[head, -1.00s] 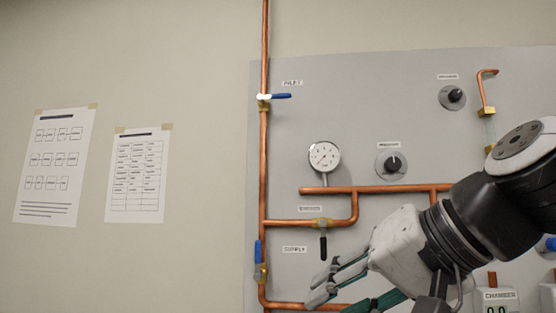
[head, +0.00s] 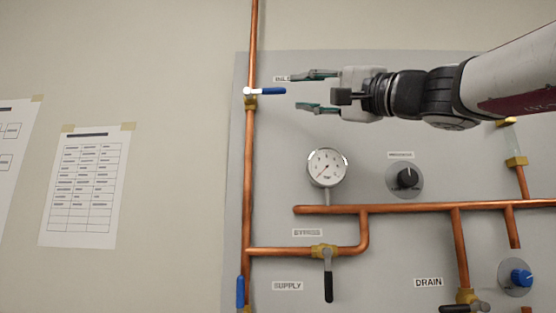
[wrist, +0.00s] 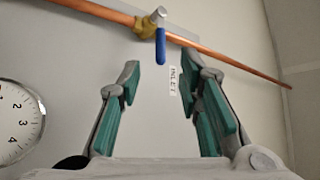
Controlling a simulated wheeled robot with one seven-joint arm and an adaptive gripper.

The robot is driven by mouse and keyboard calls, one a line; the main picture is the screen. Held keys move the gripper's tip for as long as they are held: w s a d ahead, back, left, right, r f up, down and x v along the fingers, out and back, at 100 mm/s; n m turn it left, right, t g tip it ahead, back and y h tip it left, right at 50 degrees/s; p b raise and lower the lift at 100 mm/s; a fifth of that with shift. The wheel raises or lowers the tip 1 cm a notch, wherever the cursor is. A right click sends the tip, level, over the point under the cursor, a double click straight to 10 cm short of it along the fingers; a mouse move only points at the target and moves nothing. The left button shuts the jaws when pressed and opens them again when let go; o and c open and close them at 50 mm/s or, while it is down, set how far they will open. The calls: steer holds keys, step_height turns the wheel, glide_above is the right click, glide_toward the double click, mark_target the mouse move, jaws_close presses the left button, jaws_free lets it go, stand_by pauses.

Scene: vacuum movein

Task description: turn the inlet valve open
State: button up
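The inlet valve has a blue lever handle (head: 271,91) and a brass body (head: 250,102) on the vertical copper pipe at the left of the panel. In the head view the lever points right, across the pipe. My gripper (head: 306,91) is open and empty, just right of the lever's tip, with its fingers pointing left. In the wrist view the lever (wrist: 160,46) lies ahead of the open fingers, beyond the tips and apart from them. The INLET label (wrist: 173,81) shows between the fingers there; in the head view my upper finger partly covers it.
Below my gripper are a round gauge (head: 327,168) and a dark knob (head: 406,178). The bypass valve's black lever (head: 328,282) hangs down. Another blue lever (head: 240,291) stands along the pipe at lower left.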

mark_target(277, 91)
steer(key=p+x, duration=0.3)
steer(key=x, duration=0.5)
steer(key=shift+a+r, duration=0.15)
steer(key=shift+a, duration=0.15)
steer(key=shift+w+a+r+p, duration=0.1)
steer(key=shift+w+a+p, duration=0.25)
steer(key=shift+w+p, duration=0.1)
steer(key=shift+c, duration=0.4)
jaws_close()
